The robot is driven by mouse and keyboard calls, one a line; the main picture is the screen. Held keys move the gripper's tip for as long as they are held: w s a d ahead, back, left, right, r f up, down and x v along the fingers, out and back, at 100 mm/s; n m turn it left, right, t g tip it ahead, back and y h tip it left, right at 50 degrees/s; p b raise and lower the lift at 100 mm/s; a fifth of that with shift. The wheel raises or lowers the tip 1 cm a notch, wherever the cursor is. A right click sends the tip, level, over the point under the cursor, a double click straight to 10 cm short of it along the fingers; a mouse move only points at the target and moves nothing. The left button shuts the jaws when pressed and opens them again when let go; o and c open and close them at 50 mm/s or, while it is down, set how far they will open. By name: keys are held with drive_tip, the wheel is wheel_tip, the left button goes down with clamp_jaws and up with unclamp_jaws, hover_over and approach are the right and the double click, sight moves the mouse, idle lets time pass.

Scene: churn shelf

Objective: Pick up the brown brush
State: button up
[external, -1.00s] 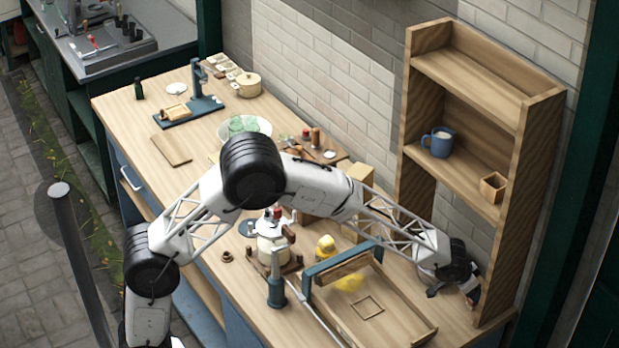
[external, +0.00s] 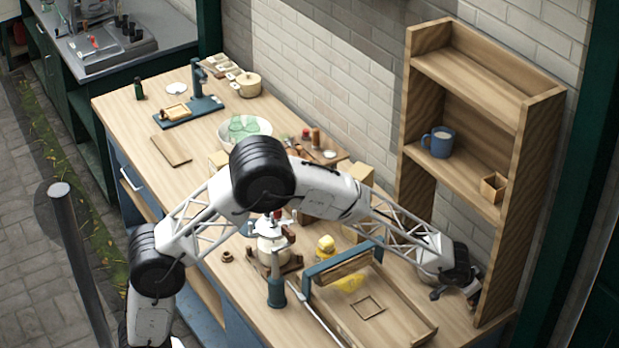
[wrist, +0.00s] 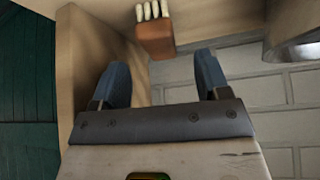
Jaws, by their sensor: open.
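A reddish-brown block with a row of pale tufts, which looks like the brown brush (wrist: 154,39), is in the wrist view at the top, a little left of centre. It lies beyond the fingertips, roughly in line with the gap between them. My gripper (wrist: 160,68) is open and empty, its two blue fingers apart. In the external view my gripper (external: 468,288) is low at the base of the wooden shelf, inside its lower opening. I cannot make out the brush there.
The wooden shelf (external: 537,165) closes in on my gripper; its side panel (wrist: 88,50) is close on the left in the wrist view. A blue mug (external: 438,143) and small wooden box (external: 493,187) stand above. A wooden tray (external: 395,305) is left of my gripper.

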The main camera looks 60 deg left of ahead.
drive_tip(key=shift+x, duration=2.6)
drive_tip(key=shift+w+d+r, duration=0.1)
drive_tip(key=shift+c, duration=0.3)
drive_tip(key=c, duration=1)
